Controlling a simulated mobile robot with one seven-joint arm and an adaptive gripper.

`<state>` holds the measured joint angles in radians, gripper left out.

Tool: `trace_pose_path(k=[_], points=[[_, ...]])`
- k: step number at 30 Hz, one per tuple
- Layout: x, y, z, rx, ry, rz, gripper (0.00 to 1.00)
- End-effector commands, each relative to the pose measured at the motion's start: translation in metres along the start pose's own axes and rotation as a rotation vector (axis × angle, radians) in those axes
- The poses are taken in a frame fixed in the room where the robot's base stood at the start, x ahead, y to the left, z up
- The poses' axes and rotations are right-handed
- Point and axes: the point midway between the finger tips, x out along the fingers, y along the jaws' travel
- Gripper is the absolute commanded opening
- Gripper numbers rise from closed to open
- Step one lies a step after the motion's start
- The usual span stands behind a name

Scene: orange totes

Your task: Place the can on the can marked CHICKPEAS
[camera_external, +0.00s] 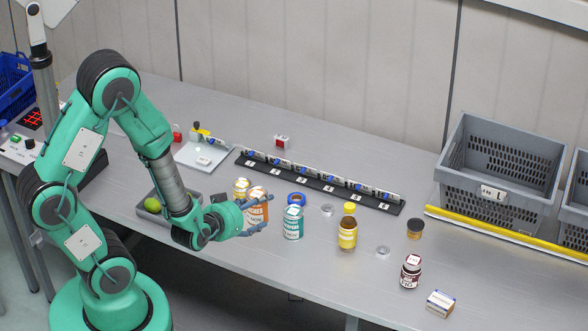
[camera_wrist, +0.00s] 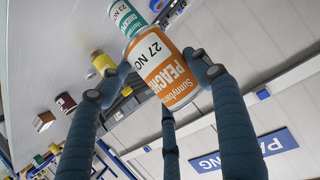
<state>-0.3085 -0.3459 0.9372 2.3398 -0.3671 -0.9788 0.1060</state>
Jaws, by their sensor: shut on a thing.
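An orange-labelled can (camera_external: 257,209) marked PEACHES is between the fingers of my gripper (camera_external: 264,214), near the table's front edge. In the wrist view the orange can (camera_wrist: 165,70) is gripped by my gripper (camera_wrist: 155,80), with fingers on both sides and one below. A teal-labelled can (camera_external: 292,222) stands upright on the table just right of the held can. The teal can (camera_wrist: 125,18) also shows behind the orange can in the wrist view, with its name only partly visible. I cannot read CHICKPEAS on any label for certain.
A grey tray (camera_external: 150,215) holds green fruit; a grey crate (camera_external: 490,190) stands far right.

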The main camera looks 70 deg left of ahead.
Motion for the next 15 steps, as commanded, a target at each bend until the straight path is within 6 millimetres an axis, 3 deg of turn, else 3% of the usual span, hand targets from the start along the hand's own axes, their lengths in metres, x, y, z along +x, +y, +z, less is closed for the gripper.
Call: trace_pose_path(k=[15], points=[[0.095,0.017,-0.03,-0.001,0.001,-0.001,0.26]])
